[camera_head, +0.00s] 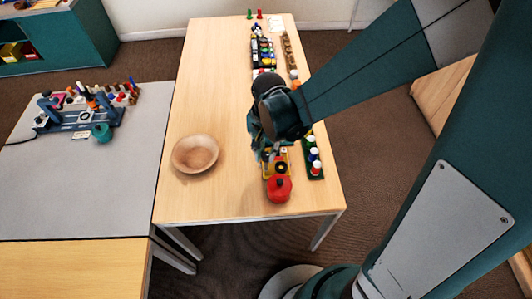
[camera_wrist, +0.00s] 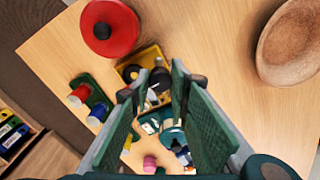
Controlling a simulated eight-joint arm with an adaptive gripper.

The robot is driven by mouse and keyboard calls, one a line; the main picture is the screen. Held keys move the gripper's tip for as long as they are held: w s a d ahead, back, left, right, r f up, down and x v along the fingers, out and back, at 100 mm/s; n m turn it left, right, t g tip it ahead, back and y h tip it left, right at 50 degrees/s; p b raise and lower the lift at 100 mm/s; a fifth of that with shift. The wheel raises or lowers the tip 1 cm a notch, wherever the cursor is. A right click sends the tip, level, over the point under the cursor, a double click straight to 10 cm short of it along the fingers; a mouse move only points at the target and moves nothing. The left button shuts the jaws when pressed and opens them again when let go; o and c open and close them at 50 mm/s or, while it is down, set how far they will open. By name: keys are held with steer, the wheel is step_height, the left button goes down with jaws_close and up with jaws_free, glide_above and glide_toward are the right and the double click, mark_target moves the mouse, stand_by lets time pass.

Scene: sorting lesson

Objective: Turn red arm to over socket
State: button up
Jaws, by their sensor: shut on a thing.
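A red round body with a black knob on top (camera_head: 279,188) sits at the near end of the table; it also shows at the top left of the wrist view (camera_wrist: 108,28). Beside it is a yellow frame (camera_head: 268,168) with dark round parts, also in the wrist view (camera_wrist: 148,55). My gripper (camera_wrist: 157,82) points down over this frame, its green-padded fingers on either side of a dark rounded piece (camera_wrist: 160,78), closed on it. In the head view my gripper (camera_head: 268,150) hides part of the frame. I cannot make out a separate red arm or the socket.
A wooden bowl (camera_head: 195,154) stands left of the frame. A green rack (camera_head: 313,158) with coloured knobs stands close on the right. Several small items line the table's far part (camera_head: 263,50). Bare tabletop (camera_head: 205,90) lies at the left.

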mark_target(267, 156)
steer(key=o, duration=0.9)
steer(key=shift+r, duration=0.15)
step_height(267, 156, up, 12)
stand_by(0.7)
steer(key=shift+d, duration=0.1)
stand_by(0.5)
